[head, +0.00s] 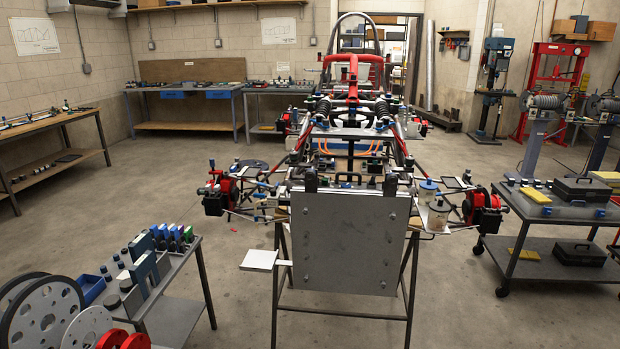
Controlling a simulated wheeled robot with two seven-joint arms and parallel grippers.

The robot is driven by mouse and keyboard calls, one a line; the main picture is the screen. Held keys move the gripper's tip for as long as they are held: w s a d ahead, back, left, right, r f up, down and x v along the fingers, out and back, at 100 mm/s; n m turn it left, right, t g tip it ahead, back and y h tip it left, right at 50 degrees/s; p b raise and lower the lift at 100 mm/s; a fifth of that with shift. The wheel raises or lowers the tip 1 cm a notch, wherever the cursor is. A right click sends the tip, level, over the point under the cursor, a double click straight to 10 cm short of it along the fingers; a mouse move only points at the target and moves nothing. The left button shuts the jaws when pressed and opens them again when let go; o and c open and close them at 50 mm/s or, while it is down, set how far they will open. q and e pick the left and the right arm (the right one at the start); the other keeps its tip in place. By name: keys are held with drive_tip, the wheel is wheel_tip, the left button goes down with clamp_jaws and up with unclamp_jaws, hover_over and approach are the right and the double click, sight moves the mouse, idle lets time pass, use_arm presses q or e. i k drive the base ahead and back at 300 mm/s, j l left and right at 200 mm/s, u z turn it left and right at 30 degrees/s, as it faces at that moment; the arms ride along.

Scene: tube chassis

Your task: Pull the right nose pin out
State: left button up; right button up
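The tube chassis (352,88) stands on a trestle in the middle of the head view, its front toward me. A flat grey plate (345,240) with small round fasteners covers its near end. Two dark upright pieces stand at the plate's top edge, one on the left (310,182) and one on the right (390,186). Whether either is a nose pin, I cannot tell at this size. Neither of my grippers shows in the view.
A small white shelf (260,259) juts out left of the plate. A bench with reels and tools (165,285) stands at the near left. A wheeled cart (530,244) with black cases stands at the right.

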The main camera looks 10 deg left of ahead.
sight(310, 174)
drive_tip(key=z, duration=0.25)
drive_tip(key=i+j+z, duration=0.1)
drive_tip(key=j+z, duration=0.15)
drive_tip(key=z, duration=0.15)
drive_tip(key=i+j+z, duration=0.1)
drive_tip(key=j+z, duration=0.15)
drive_tip(key=z, duration=0.15)
drive_tip(key=j+z, duration=0.4)
drive_tip(key=i+l, duration=0.05)
drive_tip(key=l, duration=0.05)
